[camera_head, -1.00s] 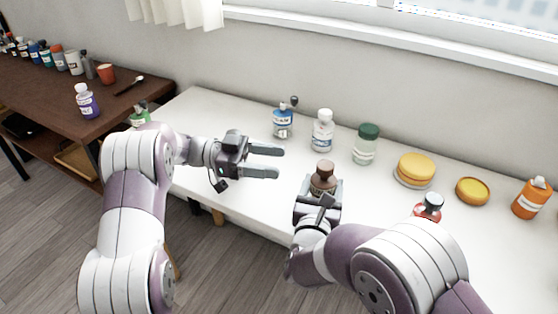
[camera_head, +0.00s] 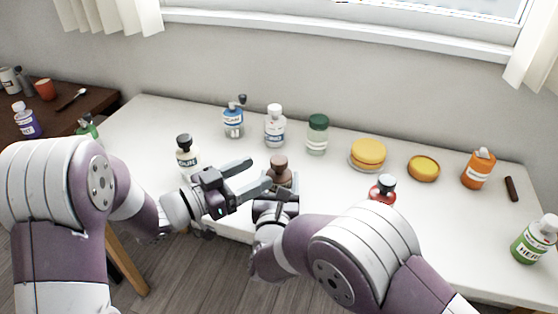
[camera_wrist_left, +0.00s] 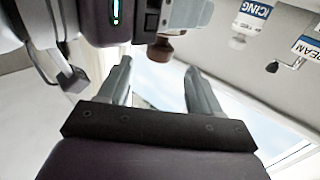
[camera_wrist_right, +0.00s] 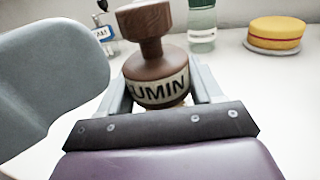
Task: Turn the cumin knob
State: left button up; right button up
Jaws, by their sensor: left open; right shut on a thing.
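The cumin grinder shows in the right wrist view, with its lettered body (camera_wrist_right: 160,88) and brown knob (camera_wrist_right: 145,22) on top. The knob (camera_head: 279,163) also shows in the head view and at the top of the left wrist view (camera_wrist_left: 160,51). My right gripper (camera_head: 275,194) is shut on the grinder's body, below the knob, and the grinder stands upright. My left gripper (camera_head: 260,174) is open and empty. Its fingers point at the grinder from the left, with the tips close to the knob. A left finger (camera_wrist_right: 50,75) looms large in the right wrist view. The fingers are not around the knob.
Behind stand a blue-labelled bottle (camera_head: 233,122), a white bottle (camera_head: 275,126) and a green-lidded jar (camera_head: 317,135). A black-capped bottle (camera_head: 186,155) is just beyond my left gripper. A red bottle (camera_head: 383,190) stands to the right, near my right arm.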

aim_at(279, 159)
pick_arm(q)
jog(key=x, duration=0.7)
jog(key=shift+w+d, duration=0.15)
jog(key=shift+d, duration=0.05)
jog(key=c, duration=1)
